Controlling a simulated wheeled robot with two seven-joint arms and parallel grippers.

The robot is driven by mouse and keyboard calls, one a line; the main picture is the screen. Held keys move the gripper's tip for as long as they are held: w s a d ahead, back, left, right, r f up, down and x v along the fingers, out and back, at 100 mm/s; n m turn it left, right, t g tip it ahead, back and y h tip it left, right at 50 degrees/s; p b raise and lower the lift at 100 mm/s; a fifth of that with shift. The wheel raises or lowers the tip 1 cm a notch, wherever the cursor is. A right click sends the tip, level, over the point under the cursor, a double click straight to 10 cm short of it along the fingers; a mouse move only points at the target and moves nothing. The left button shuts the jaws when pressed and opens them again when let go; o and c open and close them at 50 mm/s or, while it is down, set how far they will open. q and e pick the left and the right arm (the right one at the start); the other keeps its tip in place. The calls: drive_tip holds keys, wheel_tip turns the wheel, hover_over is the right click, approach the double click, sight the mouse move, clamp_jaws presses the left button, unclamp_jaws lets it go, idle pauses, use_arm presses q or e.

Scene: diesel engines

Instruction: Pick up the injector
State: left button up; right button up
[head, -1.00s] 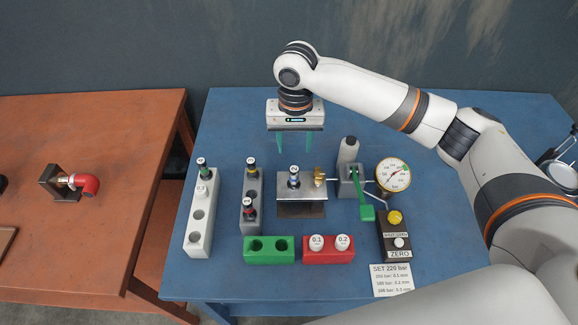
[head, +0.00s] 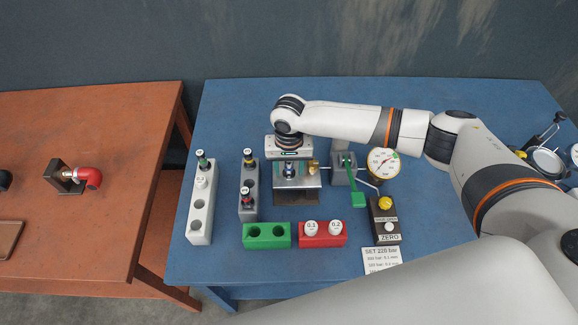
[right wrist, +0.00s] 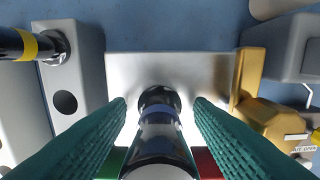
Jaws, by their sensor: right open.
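A dark injector with a blue band (right wrist: 158,118) and a pale top stands in the metal test stand (head: 297,196); it also shows in the head view (head: 290,170). My right gripper (head: 289,168) is open over the stand. In the right wrist view its green fingers (right wrist: 160,104) lie on either side of this injector, with gaps visible between. Another injector with a yellow band (right wrist: 28,45) stands in the grey rack (head: 250,187). A green-banded injector (head: 202,158) stands in the white rack (head: 199,226). My left gripper is not in view.
A pump with a green lever (head: 357,199) and a pressure gauge (head: 382,161) stand right of the test stand. A green block (head: 267,245) and a red block (head: 321,241) with white caps lie in front. A brass fitting (right wrist: 265,118) is close to the right finger.

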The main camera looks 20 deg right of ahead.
drive_tip(key=c, duration=1)
